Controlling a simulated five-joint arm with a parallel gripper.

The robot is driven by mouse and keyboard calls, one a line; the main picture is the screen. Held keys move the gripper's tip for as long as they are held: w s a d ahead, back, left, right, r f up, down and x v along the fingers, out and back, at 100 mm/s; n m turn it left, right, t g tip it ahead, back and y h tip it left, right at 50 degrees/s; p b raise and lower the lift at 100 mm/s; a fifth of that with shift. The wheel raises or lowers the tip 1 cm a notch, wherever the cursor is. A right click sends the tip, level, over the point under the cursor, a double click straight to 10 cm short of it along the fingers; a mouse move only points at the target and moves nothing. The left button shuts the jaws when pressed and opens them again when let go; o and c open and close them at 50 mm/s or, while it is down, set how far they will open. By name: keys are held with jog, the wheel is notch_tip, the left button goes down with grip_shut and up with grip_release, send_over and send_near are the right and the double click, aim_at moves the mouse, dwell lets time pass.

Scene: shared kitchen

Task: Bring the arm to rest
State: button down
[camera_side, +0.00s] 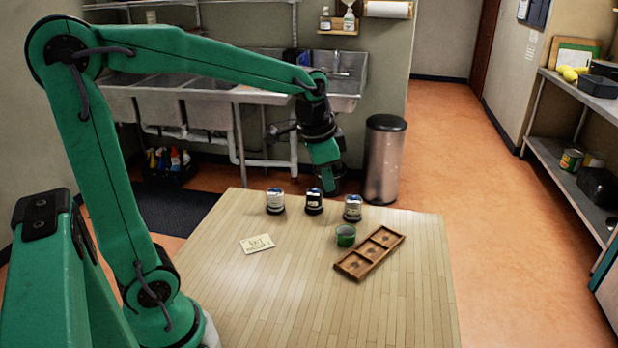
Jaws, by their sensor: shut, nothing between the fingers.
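My gripper (330,186) hangs from my green arm, pointing down near the back edge of the wooden table (300,300). It is shut and empty, just behind the small jars; the jars partly hide its tip, and I cannot tell its exact height above the table. The jars stand upright in a row: a left jar (275,201), a middle jar (314,201) with a dark body, and a right jar (352,208).
A green cup (345,236) stands beside a wooden compartment tray (347,268). A small lettered card (257,244) lies left of them. The table's front is clear. Behind are a steel bin (384,160) and sinks (210,105).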

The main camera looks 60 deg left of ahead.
jog(key=s+d+n+t, duration=0.2)
jog(key=s+d+n, duration=0.1)
jog(key=s, duration=1.1)
jog(key=shift+d+r+n+t, duration=0.35)
jog(key=shift+r+n+t, duration=0.1)
jog(key=shift+n, duration=0.15)
